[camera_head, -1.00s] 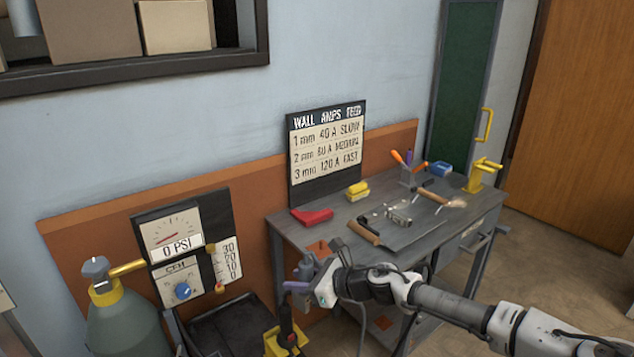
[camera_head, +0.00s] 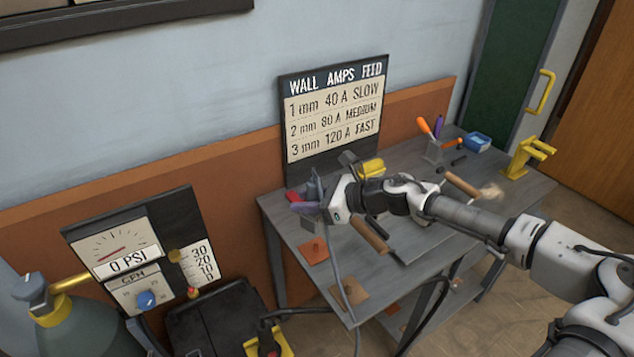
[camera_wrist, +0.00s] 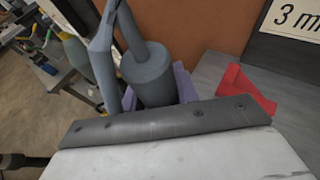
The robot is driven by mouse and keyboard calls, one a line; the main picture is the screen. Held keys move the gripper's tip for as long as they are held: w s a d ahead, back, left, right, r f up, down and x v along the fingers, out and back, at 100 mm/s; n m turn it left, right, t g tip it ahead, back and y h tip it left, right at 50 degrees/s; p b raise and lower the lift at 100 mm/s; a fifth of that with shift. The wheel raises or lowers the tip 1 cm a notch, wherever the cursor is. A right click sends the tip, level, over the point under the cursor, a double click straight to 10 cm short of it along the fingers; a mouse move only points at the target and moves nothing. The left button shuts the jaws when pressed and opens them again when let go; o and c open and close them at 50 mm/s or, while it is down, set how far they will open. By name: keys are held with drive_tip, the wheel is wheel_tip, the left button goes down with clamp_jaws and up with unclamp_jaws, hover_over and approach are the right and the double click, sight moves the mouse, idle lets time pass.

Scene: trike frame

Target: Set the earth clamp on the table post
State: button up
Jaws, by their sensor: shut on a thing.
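My gripper (camera_head: 310,203) is above the left end of the grey table (camera_head: 288,226). It is shut on a grey clamp-like piece (camera_head: 318,184), which I take to be the earth clamp; a cable hangs below it. In the wrist view the grey piece (camera_wrist: 150,75) has a thick round body and long arms rising from it, with purple finger parts (camera_wrist: 183,82) beside it. The clamp appears held above the tabletop. I cannot make out the table post for certain; the gripper and arm cover part of the table.
A red object (camera_wrist: 245,88) lies near the gripper. An orange plate (camera_head: 313,250) and a brown plate (camera_head: 350,292) lie on the front left. A yellow stand (camera_head: 525,158) is at the right end. The amps sign (camera_head: 334,112) stands behind. A gauge panel (camera_head: 138,262) is left.

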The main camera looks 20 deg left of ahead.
drive_tip(key=shift+w, duration=0.3)
drive_tip(key=shift+s+f+b, duration=0.15)
drive_tip(key=shift+f+b, duration=0.2)
drive_tip(key=shift+f, duration=0.25)
wheel_tip(320, 180, down, 8)
drive_tip(key=b, duration=0.5)
drive_tip(key=shift+r, duration=0.1)
drive_tip(key=shift+f+b, duration=0.4)
drive_tip(key=shift+b, duration=0.25)
drive_tip(key=o, duration=1.1)
drive_tip(key=shift+c, duration=0.2)
